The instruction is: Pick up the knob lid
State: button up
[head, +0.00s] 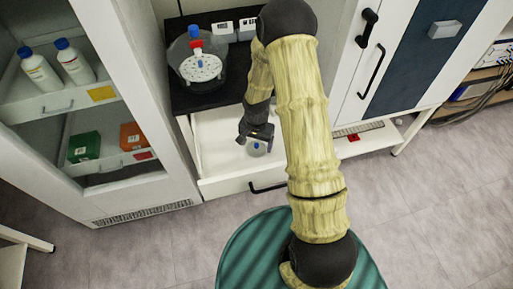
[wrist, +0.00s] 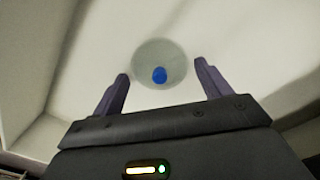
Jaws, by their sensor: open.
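The knob lid (head: 257,149) is a small pale, round, see-through disc with a blue knob. It lies on the white floor of the open drawer (head: 213,150). It also shows in the wrist view (wrist: 160,62), a little beyond the fingertips and roughly centred between them. My gripper (head: 259,140) is over the drawer, close to the lid. In the wrist view my gripper (wrist: 162,78) has its two dark fingers apart, one to each side of the lid, with nothing held. I cannot tell the exact height of the fingers above the lid.
Drawer walls surround the lid. A freeze dryer (head: 200,67) with a round chamber stands on the black top above. A glass cabinet (head: 150,100) with bottles and boxes is at the left. A white cabinet with black handles (head: 367,28) is at the right. The front floor is clear.

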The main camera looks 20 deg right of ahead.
aim_at(256, 144)
jog(key=shift+f, duration=0.35)
jog(key=c, duration=0.5)
jog(key=shift+r, duration=0.1)
notch_tip(256, 144, up, 10)
jog(key=shift+p, duration=0.4)
dwell(0.6)
